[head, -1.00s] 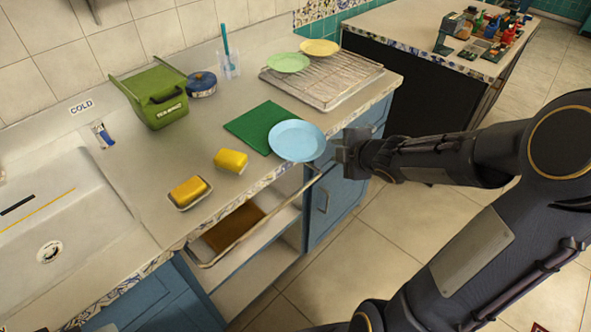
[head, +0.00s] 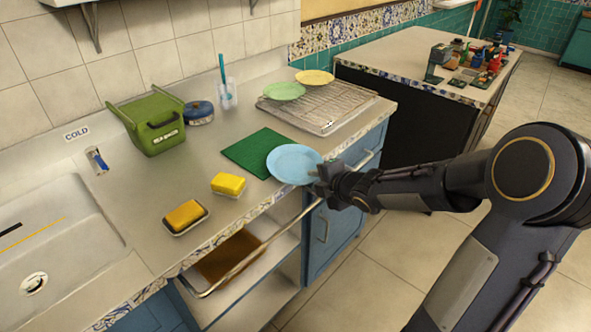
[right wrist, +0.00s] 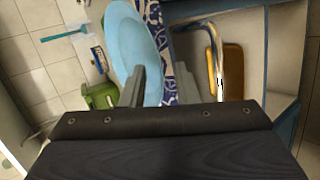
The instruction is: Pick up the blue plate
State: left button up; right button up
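The light blue plate (head: 294,164) lies at the counter's front edge, partly over the green mat (head: 258,152). My right gripper (head: 322,178) is at the plate's right rim in the head view. In the right wrist view the plate (right wrist: 125,45) looks steeply tilted because of the camera angle. My left gripper is not in view.
A yellow sponge (head: 229,183) and another sponge on a small dish (head: 185,215) are to the left. A wire rack (head: 325,105) bears a green plate (head: 284,91) and a yellow plate (head: 315,77).

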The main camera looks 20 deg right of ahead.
grip_shut()
jog(key=shift+r, duration=0.1)
